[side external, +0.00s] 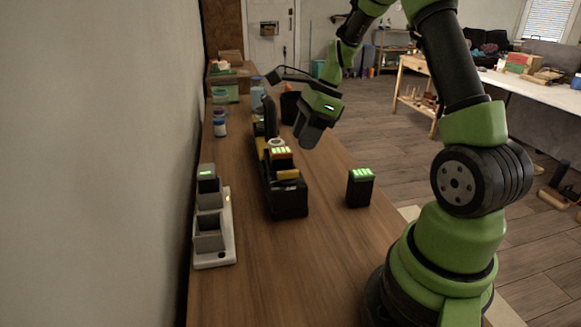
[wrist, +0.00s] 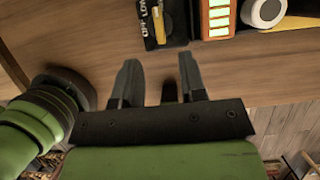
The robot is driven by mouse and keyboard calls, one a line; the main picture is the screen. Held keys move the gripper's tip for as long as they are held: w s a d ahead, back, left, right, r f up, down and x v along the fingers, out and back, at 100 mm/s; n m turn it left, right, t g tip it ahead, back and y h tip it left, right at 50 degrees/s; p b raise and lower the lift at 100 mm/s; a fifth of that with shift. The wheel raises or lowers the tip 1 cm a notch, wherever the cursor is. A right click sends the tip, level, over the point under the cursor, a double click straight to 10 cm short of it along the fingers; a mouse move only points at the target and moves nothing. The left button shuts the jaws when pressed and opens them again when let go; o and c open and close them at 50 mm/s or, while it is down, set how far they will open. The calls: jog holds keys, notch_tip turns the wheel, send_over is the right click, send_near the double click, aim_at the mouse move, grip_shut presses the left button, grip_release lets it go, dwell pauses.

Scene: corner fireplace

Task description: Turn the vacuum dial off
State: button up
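The vacuum dial shows at the top of the wrist view as a yellow knob (wrist: 158,20) on a black panel (wrist: 148,34) with white lettering that seems to read OFF and LOW. The knob lies lengthwise up the picture and its top is cut off, so I cannot tell its setting. In the side external view a small yellow piece (side external: 288,174) on the near part of a black box (side external: 287,202) seems to be this knob. My gripper (wrist: 158,75) is open, its two fingers apart and empty, below the dial in the wrist view. My gripper (side external: 312,130) also shows above the bench.
An orange block with green lights (wrist: 219,18) and a round white piece (wrist: 264,12) sit beside the dial. A black block with green lights (side external: 361,187) stands alone at the bench's right edge. A white charger strip (side external: 215,235) lies by the wall. The near bench (side external: 290,280) is clear.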

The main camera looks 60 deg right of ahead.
aim_at(289, 171)
jog(key=x, duration=0.8)
jog(key=shift+f, duration=0.1)
jog(key=shift+c, duration=0.2)
grip_shut()
